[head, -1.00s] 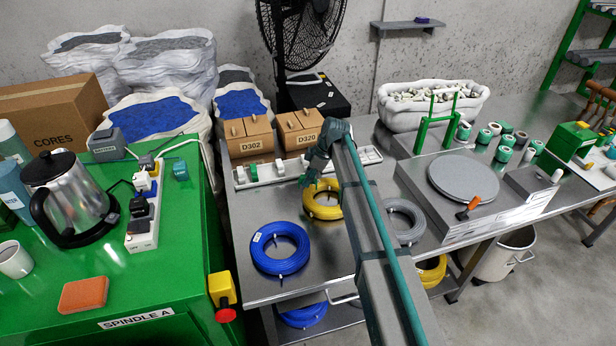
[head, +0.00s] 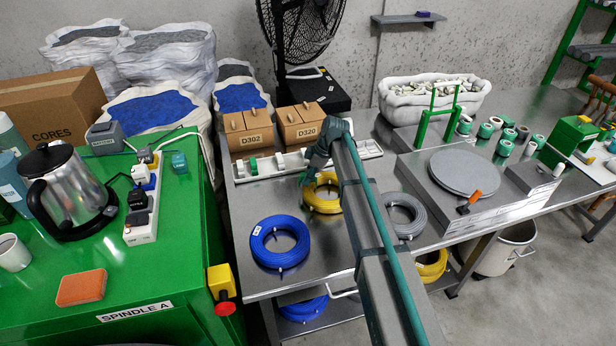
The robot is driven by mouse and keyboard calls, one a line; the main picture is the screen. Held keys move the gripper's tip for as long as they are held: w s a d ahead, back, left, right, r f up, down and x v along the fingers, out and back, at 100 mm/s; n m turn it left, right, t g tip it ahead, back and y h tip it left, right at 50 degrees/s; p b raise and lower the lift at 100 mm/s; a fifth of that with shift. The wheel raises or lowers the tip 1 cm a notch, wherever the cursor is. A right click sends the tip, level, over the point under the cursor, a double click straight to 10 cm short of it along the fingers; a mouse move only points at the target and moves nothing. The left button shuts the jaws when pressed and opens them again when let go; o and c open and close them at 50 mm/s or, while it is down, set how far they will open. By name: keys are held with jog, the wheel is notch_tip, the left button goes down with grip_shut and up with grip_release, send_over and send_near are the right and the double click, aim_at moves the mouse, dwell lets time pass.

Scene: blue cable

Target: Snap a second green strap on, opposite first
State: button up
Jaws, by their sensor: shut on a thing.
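The blue cable coil (head: 280,243) lies flat on the steel table, left of my arm. A white label shows on its left side and a pale mark at its front; I cannot make out a green strap on it. My gripper (head: 308,178) is above the back edge of the yellow coil, behind and right of the blue coil. It is shut on a small green piece that looks like a strap, mostly hidden by the fingers. A white tray (head: 345,154) behind it holds small white and green pieces, including a green one (head: 253,166).
The yellow coil (head: 322,205) and grey coil (head: 417,232) lie to the right of the blue coil, partly behind my arm. Cardboard boxes (head: 248,132) stand behind the tray. The green cabinet (head: 150,275) borders the left. Bare steel surrounds the blue coil.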

jog(key=shift+f, duration=0.3)
jog(key=shift+f+b, duration=0.35)
jog(key=shift+f, duration=0.25)
dwell(1.0)
jog(key=shift+r, duration=0.35)
jog(key=shift+r, duration=0.25)
dwell(0.4)
jog(key=shift+r, duration=0.3)
jog(key=shift+f, duration=0.35)
dwell(0.4)
jog(key=shift+f, duration=0.35)
jog(key=shift+f+b, duration=0.45)
